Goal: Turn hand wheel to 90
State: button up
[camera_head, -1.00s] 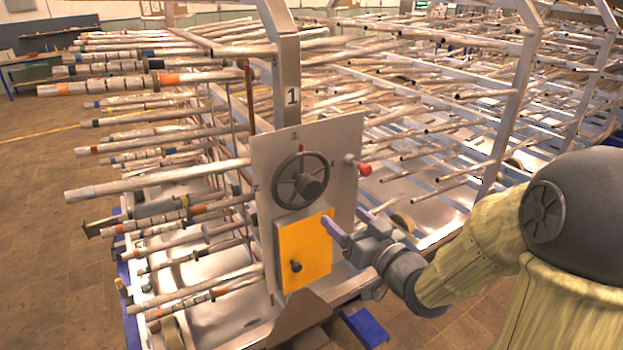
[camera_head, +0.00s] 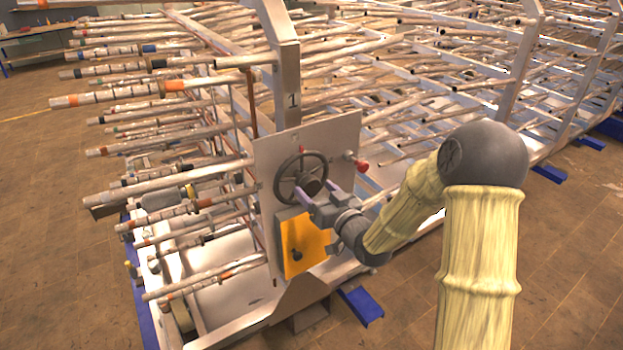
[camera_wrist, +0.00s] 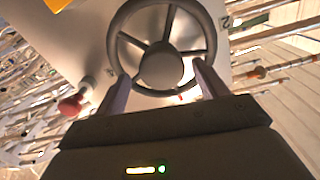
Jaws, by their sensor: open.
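The hand wheel (camera_head: 284,181) is a dark spoked ring with a round hub, mounted on a light metal panel (camera_head: 342,131). In the wrist view the wheel (camera_wrist: 211,38) fills the upper middle, with its hub and spokes visible. My gripper (camera_head: 311,200) is at the lower right of the wheel in the head view. In the wrist view its two fingers (camera_wrist: 163,88) are spread apart and point at the near part of the rim, one on each side of the hub. Whether the fingers touch the rim I cannot tell. Nothing is held between them.
A yellow plate (camera_head: 300,243) with a dark knob sits below the wheel. A red knob (camera_head: 362,166) sticks out at the panel's right; it also shows in the wrist view (camera_wrist: 70,105). Racks of metal tubes (camera_head: 150,90) surround the panel. The floor (camera_head: 570,250) at right is open.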

jog(key=shift+w+a+r, duration=0.15)
jog(key=shift+w+a, duration=0.2)
jog(key=shift+w, duration=0.25)
jog(key=shift+w+a+p, duration=0.4)
jog(key=shift+w+a, duration=0.05)
jog(key=shift+a, duration=0.15)
jog(key=shift+s, duration=0.15)
jog(key=shift+d, duration=0.1)
jog(key=shift+c, duration=1.3)
jog(key=c, duration=1.1)
jog(key=shift+d, duration=0.1)
